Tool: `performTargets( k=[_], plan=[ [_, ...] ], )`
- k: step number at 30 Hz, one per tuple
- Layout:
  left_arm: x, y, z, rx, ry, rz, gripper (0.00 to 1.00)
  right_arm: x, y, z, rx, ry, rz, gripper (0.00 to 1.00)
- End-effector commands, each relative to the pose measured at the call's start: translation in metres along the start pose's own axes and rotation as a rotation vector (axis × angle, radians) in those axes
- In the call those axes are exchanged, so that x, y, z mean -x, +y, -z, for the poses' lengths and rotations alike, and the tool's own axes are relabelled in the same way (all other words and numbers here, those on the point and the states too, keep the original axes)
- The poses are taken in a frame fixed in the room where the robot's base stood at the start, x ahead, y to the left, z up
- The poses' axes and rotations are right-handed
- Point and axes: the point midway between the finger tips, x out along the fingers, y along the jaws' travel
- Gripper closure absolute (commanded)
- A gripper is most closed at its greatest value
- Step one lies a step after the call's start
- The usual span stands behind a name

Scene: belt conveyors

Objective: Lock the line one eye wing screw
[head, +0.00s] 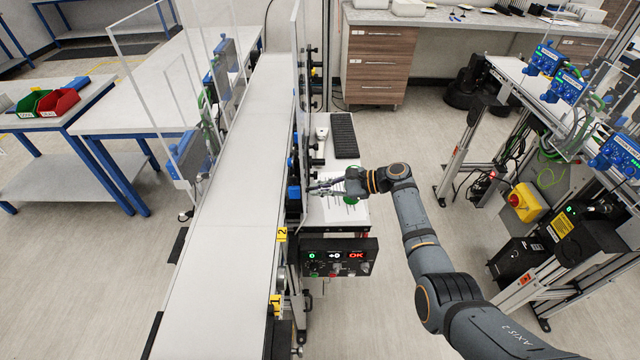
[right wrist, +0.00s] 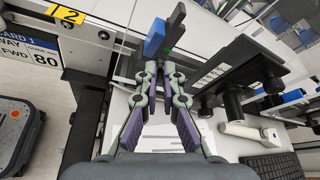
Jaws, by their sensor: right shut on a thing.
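My right gripper (head: 314,189) reaches in from the right to the right side rail of the long belt conveyor (head: 240,150). In the right wrist view its fingertips (right wrist: 160,68) are closed together on a small part, taken as the eye wing screw, which the fingertips mostly hide. Just beyond the tips are a blue block (right wrist: 155,38) and a dark upright bracket (right wrist: 174,24) with a small green spot. The blue block also shows in the head view (head: 294,192), left of the gripper. I cannot tell how far the screw is turned. My left gripper is not in view.
A control box (head: 340,256) with lit displays stands below the gripper. A small white table with a black keyboard (head: 344,136) is behind it. A clear panel (head: 299,70) rises along the belt. Yellow tags 2 (head: 281,234) and 1 (head: 276,304) mark the rail. The belt is empty.

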Motion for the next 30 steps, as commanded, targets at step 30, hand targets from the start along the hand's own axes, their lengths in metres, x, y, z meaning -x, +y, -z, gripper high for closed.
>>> performTargets(
  k=[30],
  plan=[
    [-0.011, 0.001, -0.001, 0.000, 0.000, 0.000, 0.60, -0.001, -0.002, 0.003, -0.412, 0.001, -0.171, 1.00]
  ],
)
